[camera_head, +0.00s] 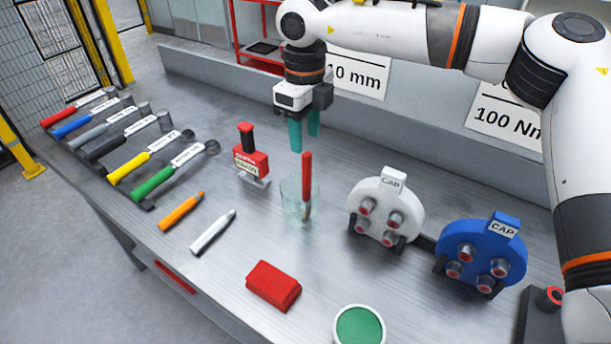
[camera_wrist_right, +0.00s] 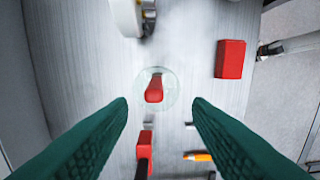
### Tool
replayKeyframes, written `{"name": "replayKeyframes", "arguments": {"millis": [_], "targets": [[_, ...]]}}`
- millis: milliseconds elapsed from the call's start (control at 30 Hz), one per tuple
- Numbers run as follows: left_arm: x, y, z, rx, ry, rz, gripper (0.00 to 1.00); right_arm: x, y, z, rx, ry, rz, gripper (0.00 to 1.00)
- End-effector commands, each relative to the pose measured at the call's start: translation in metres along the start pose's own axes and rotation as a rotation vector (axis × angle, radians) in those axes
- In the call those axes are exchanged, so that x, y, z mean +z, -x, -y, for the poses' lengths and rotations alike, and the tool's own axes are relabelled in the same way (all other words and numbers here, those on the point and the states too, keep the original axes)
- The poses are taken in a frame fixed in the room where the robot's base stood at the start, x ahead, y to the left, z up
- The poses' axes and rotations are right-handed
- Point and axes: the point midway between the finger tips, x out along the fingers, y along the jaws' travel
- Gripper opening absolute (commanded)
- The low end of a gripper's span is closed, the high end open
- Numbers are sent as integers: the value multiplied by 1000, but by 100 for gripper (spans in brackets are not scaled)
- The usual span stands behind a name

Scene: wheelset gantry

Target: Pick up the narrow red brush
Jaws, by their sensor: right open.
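The narrow red brush (camera_head: 306,178) stands handle up in a clear glass (camera_head: 289,198) near the middle of the bench, its lower end inside the glass. In the right wrist view the red brush (camera_wrist_right: 154,89) shows from above inside the round glass rim (camera_wrist_right: 170,103). My right gripper (camera_head: 304,142) points down with green fingers, just above and behind the brush handle in the head view. Its fingers (camera_wrist_right: 160,106) are apart with nothing between them, and the brush lies a little beyond the tips in the wrist view. My left gripper is not in view.
A red stamp-like tool (camera_head: 251,160) stands left of the glass. A white cap disc (camera_head: 385,210) and a blue cap disc (camera_head: 481,252) stand to its right. A red block (camera_head: 273,285) and a green-topped round container (camera_head: 360,325) are in front. Several coloured-handled hammers (camera_head: 143,165) lie left.

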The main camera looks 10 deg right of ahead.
Motion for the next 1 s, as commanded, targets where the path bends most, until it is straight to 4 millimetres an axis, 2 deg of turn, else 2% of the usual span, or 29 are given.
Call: {"name": "replayKeyframes", "arguments": {"millis": [100,233,367,500,700,1000], "targets": [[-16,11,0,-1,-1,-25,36,1,-20,0,-2,0,4,45],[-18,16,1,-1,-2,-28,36,0,-38,0,-2,0,2,45],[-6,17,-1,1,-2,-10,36,0,-46,0,-1,0,1,45],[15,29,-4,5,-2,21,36,0,-60,-2,-2,0,4,45],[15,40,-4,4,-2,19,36,-1,-90,-5,0,0,3,45],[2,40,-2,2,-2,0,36,-1,-98,-5,1,0,-1,45]]}}
